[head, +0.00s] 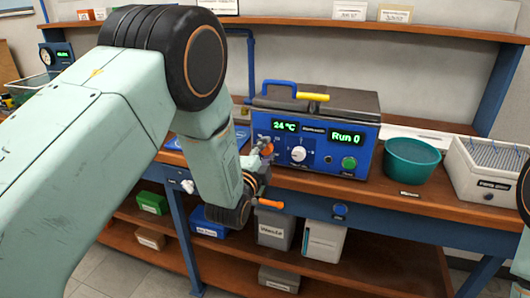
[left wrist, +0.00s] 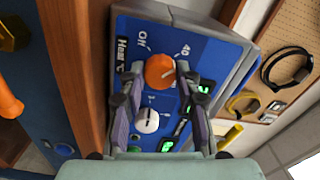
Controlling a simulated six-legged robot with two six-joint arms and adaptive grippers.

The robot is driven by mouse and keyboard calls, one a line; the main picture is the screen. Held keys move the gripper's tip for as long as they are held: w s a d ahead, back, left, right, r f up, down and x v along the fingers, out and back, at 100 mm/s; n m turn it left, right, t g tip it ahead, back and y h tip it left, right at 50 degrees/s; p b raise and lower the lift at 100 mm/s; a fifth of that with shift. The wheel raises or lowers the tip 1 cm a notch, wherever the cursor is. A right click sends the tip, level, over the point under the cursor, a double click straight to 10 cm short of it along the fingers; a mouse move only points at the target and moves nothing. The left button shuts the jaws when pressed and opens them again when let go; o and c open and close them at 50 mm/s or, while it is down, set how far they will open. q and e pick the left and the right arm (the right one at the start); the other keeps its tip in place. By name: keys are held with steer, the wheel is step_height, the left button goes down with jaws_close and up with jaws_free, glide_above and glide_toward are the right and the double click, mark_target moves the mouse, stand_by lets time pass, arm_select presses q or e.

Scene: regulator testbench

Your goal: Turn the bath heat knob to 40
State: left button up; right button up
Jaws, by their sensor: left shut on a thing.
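The orange heat knob (left wrist: 160,70) sits on the blue front panel of the bath (head: 325,132). "Off" and "40" are printed on the panel around it, with "Heat" beside it. A light mark on the knob points roughly right in the left wrist view; its exact setting is hard to read. My left gripper (left wrist: 158,78) is shut on the knob, one finger on each side. In the head view the left arm reaches the bath's left end, and the fingers are largely hidden. The bath display reads 24 °C and Run 0. My right gripper is not in view.
A white knob (head: 298,154) and a green button (head: 349,163) lie right of the orange knob. A teal bowl (head: 411,160) and a white bin (head: 487,172) stand further right. An orange handle (head: 270,203) sits below the bench's front edge.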

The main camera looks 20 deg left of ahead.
arm_select(q)
steer(key=shift+w+a+r, duration=0.1)
steer(key=shift+r, duration=0.05)
stand_by(0.5)
steer(key=o, duration=0.8)
steer(key=shift+m, duration=0.3)
steer(key=o, duration=0.3)
steer(key=shift+o, duration=0.2)
steer(key=s, duration=1.2)
steer(key=shift+a, duration=0.15)
